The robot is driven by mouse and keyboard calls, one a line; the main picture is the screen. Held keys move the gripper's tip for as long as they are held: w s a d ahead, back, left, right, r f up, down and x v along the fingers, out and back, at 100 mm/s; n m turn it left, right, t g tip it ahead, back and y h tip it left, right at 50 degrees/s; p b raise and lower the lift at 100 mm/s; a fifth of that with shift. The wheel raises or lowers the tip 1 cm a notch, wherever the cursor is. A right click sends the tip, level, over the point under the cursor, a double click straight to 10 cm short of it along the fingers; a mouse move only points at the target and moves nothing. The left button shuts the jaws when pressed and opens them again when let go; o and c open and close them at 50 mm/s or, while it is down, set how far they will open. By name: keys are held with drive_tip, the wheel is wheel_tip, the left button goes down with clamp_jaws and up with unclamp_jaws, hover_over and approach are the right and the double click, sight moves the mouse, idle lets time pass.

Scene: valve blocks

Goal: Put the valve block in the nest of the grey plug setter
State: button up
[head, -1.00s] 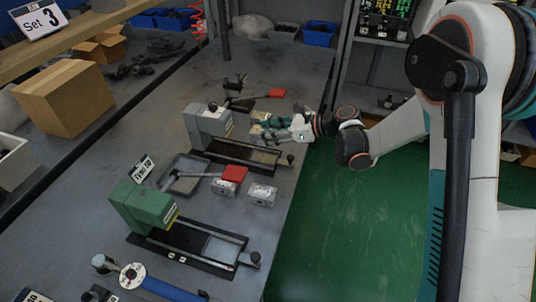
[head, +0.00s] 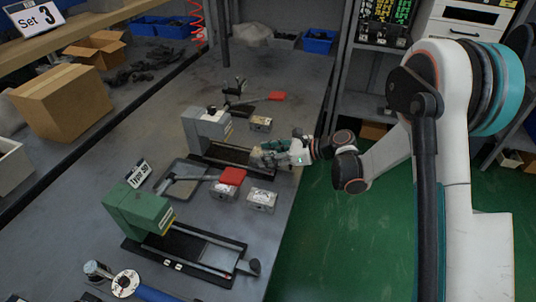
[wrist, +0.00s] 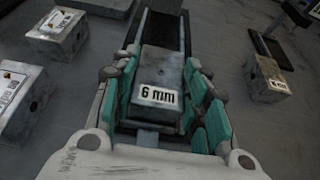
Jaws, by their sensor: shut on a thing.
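My gripper (head: 258,156) is shut on a grey metal valve block. In the wrist view the block (wrist: 162,65) sits between the teal finger pads (wrist: 160,95), its "6 mm" label facing the camera. The grey plug setter (head: 207,128) stands on the bench, its dark rail (head: 224,154) running right toward the bench edge. In the head view my gripper is over the right part of this rail. The rail (wrist: 168,20) also shows just beyond the block in the wrist view. My gripper hides the rail's right part, and I cannot tell the block's height above it.
A loose block (head: 260,123) lies behind my gripper. Two more blocks (head: 225,190) (head: 262,200) lie in front, near a red-ended lever (head: 232,176). A green setter (head: 140,212) stands nearer, with its own rail. The bench edge drops to green floor at right.

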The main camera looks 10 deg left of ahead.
drive_tip(key=shift+s+f+b, duration=0.1)
drive_tip(key=shift+f+b, duration=0.2)
drive_tip(key=shift+f, duration=0.1)
drive_tip(key=o, duration=1.4)
drive_tip(key=shift+s, duration=0.1)
drive_tip(key=shift+c, duration=0.2)
drive_tip(key=shift+r, duration=0.1)
drive_tip(key=shift+r+p, duration=0.2)
drive_tip(key=shift+p, duration=0.15)
drive_tip(key=p+v, duration=0.3)
drive_tip(key=v, duration=0.9)
drive_tip(key=shift+r+p, duration=0.15)
drive_tip(key=shift+p, duration=0.15)
